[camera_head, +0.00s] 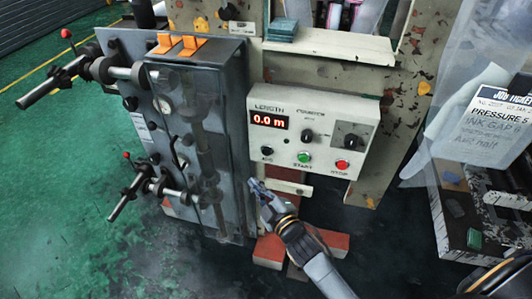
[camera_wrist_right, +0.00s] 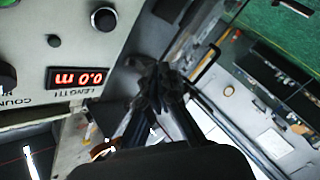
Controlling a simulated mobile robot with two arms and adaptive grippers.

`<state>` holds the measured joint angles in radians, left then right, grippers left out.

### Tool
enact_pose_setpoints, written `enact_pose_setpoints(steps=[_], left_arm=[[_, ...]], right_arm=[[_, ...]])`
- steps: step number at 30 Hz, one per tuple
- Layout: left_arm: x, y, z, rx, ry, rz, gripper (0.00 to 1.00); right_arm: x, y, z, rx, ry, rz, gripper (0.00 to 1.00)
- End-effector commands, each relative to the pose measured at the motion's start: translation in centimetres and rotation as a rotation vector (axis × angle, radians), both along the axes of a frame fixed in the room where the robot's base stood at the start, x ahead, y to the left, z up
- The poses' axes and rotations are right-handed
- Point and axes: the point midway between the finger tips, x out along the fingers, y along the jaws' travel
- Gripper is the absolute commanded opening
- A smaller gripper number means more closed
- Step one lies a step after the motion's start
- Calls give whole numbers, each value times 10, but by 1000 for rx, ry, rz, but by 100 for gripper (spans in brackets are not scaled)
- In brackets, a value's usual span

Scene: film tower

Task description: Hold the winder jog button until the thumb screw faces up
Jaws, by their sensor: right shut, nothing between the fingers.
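The control box (camera_head: 316,128) shows "LENGTH" and a red 0.0 m display. Its black jog button (camera_head: 267,151) is at the lower left; it also shows in the wrist view (camera_wrist_right: 104,18). My right gripper (camera_head: 259,189) is shut and empty, below the jog button and apart from it. Its fingers also show in the wrist view (camera_wrist_right: 160,80). The winder's upper shaft (camera_head: 40,92) and lower shaft (camera_head: 122,203) stick out left from the grey cabinet. Each carries a red-tipped rod pointing up and left; I cannot tell which part is the thumb screw. My left gripper is not in view.
A green START button (camera_head: 303,157) and red STOP button (camera_head: 342,166) sit right of the jog button. The grey winder cabinet (camera_head: 232,150) stands close to the left of my right gripper. Red blocks (camera_head: 269,250) lie below. Green floor is clear at left.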

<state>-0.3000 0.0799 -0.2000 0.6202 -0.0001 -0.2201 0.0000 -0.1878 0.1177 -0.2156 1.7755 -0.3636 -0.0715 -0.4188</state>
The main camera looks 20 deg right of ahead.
Motion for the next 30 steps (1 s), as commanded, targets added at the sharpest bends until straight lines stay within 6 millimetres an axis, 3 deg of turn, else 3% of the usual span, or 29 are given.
enact_pose_setpoints(steps=[8, 21, 30], left_arm=[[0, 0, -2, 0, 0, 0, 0], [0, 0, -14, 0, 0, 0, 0], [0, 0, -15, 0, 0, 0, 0]], right_arm=[[7, -5, -2, -1, 1, 1, 0], [56, -37, -1, -1, 1, 0, 0], [72, -49, -1, 1, 2, 0, 0]])
